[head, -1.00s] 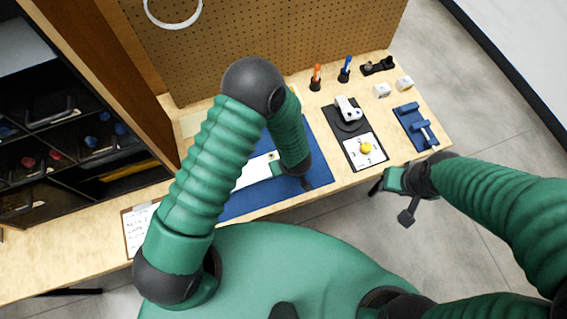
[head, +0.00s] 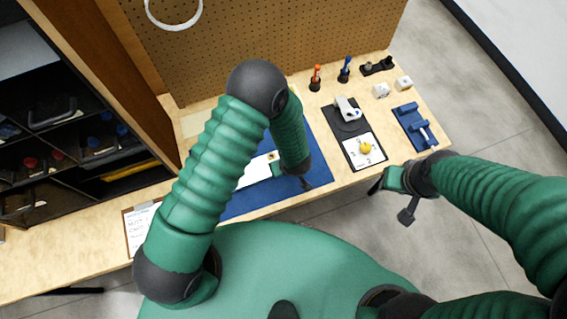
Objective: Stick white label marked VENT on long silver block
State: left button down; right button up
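My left gripper (head: 306,184) hangs over the right part of the blue mat (head: 318,150). It is small, dark and mostly hidden behind its own wrist, so its fingers cannot be made out. A white flat piece (head: 252,174) with a small yellowish spot lies on the mat, partly covered by my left arm. I cannot pick out a label marked VENT or a long silver block for certain. My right gripper (head: 391,203) is beyond the table's front edge, over the floor, with its dark fingers spread and nothing between them.
A black board (head: 352,124) holds a white-and-grey device and a white card with a yellow knob (head: 367,148). A clipboard (head: 136,232) lies front left. Dark shelves (head: 60,120) stand left.

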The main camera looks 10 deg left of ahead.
pick_arm(q)
jog(key=shift+f, duration=0.1)
dwell(0.4)
dwell(0.3)
jog(key=c, duration=1.6)
grip_release()
jog(key=shift+o, duration=0.2)
jog(key=o, duration=0.5)
notch_tip(320, 180, up, 7)
jog(key=p, duration=0.7)
